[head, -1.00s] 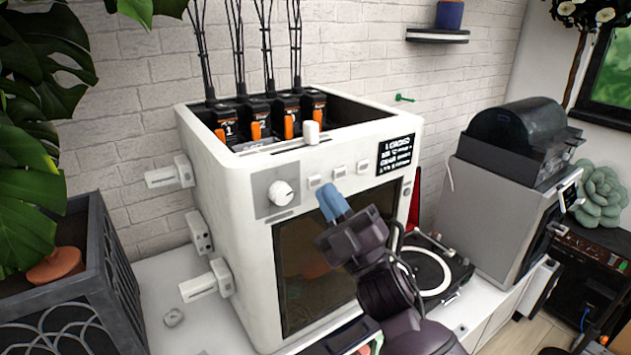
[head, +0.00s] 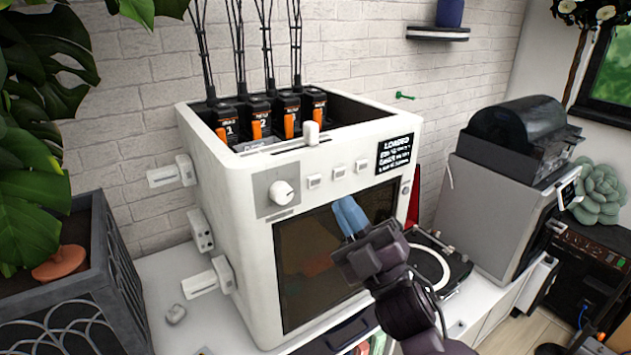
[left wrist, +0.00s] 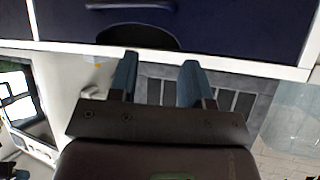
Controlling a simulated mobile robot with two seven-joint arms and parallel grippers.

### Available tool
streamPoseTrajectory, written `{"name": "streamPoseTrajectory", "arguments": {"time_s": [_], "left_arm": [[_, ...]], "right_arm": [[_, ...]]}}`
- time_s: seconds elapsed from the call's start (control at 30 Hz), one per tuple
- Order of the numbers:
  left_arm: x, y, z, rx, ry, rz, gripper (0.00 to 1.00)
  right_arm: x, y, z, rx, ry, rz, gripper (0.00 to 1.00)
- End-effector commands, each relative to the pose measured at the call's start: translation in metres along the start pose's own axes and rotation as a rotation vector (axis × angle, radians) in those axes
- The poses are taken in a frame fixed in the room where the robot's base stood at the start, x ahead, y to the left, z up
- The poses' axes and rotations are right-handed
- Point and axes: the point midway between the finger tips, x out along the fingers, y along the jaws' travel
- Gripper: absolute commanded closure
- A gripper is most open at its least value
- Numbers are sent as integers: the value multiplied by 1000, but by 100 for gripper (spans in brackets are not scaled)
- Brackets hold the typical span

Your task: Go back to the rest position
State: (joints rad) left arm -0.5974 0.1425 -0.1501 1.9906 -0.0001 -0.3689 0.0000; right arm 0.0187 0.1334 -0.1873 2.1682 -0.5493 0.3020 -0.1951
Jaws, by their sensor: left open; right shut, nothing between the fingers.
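My right gripper (head: 350,216) has blue fingertips that are shut with nothing between them. It is in front of the dark window of the white machine (head: 236,200), below its row of small buttons. I cannot tell whether it touches the window. My left gripper (left wrist: 160,80) shows in the left wrist view, with its two blue fingers apart and nothing between them. It is near a dark blue panel (left wrist: 220,25) with a pale edge. The left gripper is not visible in the head view.
The machine stands on a white counter (head: 160,270). A turntable (head: 430,262) is to its right, then a grey box-shaped device (head: 490,210). A dark planter (head: 85,300) with large leaves stands at the left. A small shelf (head: 437,34) is on the brick wall.

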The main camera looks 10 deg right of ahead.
Motion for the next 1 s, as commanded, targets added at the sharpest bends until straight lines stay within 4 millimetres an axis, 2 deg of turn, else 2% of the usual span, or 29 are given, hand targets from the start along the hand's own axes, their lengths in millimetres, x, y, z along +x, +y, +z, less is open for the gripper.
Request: {"name": "streamPoseTrajectory", "arguments": {"time_s": [0.33,0.47,0.53,0.67,0.77,0.87,0.9,1.0], "left_arm": [[0,0,0,0,1,0,55],[0,0,0,0,0,0,55],[0,0,1,0,-2,0,55],[-2,0,3,-1,-6,-1,55],[-2,0,4,-1,-8,-1,55],[-3,0,5,-1,-10,-2,55],[-3,0,5,-1,-10,-2,55],[-3,0,5,-1,-10,-2,55]], "right_arm": [[0,-1,6,28,-35,-4,100],[-4,-7,29,133,-158,-15,100],[-12,-16,49,218,-260,-28,100],[-57,-41,89,372,-495,-70,100],[-102,-61,111,469,-664,-101,100],[-155,-80,127,557,-836,-130,100],[-178,-87,131,589,-904,-141,100],[-239,-103,135,656,-1066,-165,100]]}}
